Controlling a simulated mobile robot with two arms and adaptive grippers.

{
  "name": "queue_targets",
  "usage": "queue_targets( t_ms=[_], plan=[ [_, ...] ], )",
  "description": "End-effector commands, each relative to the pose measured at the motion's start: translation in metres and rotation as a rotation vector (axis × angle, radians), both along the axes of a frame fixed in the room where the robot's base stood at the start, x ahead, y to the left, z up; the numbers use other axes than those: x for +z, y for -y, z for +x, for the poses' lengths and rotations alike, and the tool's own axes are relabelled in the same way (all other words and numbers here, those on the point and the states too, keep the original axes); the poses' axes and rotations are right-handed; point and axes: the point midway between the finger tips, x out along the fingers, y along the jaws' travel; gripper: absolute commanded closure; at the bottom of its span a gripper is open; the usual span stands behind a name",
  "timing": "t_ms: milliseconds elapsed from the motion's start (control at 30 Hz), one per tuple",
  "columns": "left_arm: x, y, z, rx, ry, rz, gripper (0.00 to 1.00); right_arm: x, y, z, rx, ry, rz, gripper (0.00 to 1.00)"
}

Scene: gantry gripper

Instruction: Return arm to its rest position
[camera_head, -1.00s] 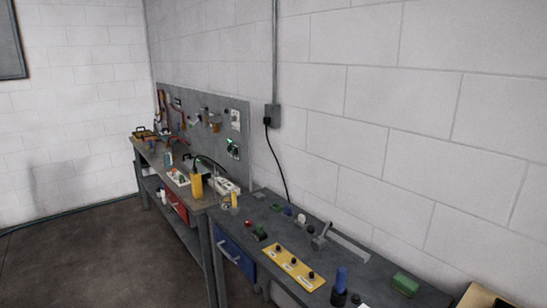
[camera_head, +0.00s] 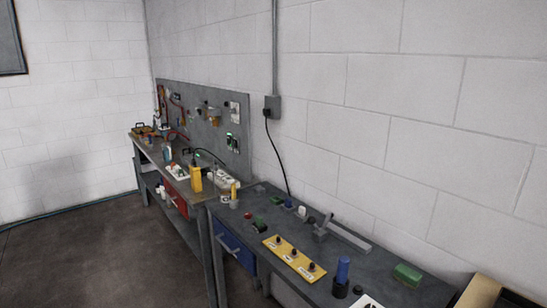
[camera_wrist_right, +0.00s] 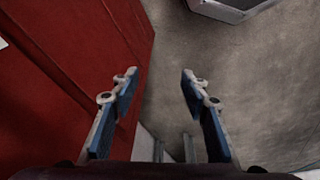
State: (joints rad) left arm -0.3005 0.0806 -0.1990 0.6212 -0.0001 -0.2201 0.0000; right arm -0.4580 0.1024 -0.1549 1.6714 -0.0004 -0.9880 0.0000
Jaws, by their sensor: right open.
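My right gripper (camera_wrist_right: 158,95) shows in the right wrist view. Its two blue-padded fingers are apart, with nothing between them. A red panel (camera_wrist_right: 70,70) fills the left of that view, and the gripper hangs over the bare grey floor (camera_wrist_right: 200,70) beside it. I cannot tell whether the left finger touches the panel. Neither gripper shows in the head view, and my left gripper is in no view.
In the head view a dark workbench (camera_head: 330,235) bears a yellow button panel (camera_head: 294,259), a blue-handled tool (camera_head: 342,272) and a green block (camera_head: 407,275). A second bench with a pegboard (camera_head: 200,110) stands behind. The floor (camera_head: 80,250) at left is clear.

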Motion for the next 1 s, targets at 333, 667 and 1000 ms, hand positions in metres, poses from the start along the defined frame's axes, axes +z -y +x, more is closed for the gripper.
queue_targets(
  t_ms=[333,667,1000],
  plan=[
    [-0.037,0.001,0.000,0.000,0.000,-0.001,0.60,-0.175,0.014,-0.092,0.015,-0.080,-0.010,0.58],
    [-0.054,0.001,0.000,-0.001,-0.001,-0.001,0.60,-0.243,0.030,-0.175,0.027,-0.119,-0.017,0.58],
    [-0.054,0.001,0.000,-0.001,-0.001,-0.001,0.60,-0.247,0.032,-0.185,0.028,-0.123,-0.017,0.58]
  ],
)
